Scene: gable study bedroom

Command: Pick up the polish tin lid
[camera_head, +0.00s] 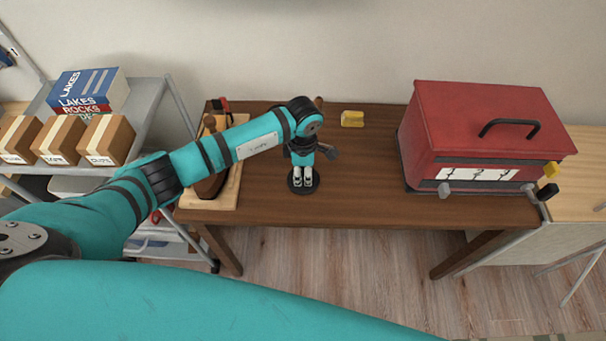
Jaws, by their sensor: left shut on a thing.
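My left gripper (303,181) points down over the brown table (365,195), left of its middle. Its pale fingertips are shut on a dark round disc, which looks like the polish tin lid (302,190). Part of the disc is hidden behind the fingers. I cannot tell whether it still touches the table top. My right gripper is not in view.
A large red box (480,110) with a black handle stands on the table's right. A yellow block (352,119) lies at the back. A light wooden board (230,190) with brown items is at the left, partly under my arm. A shelf with cartons (108,140) stands further left.

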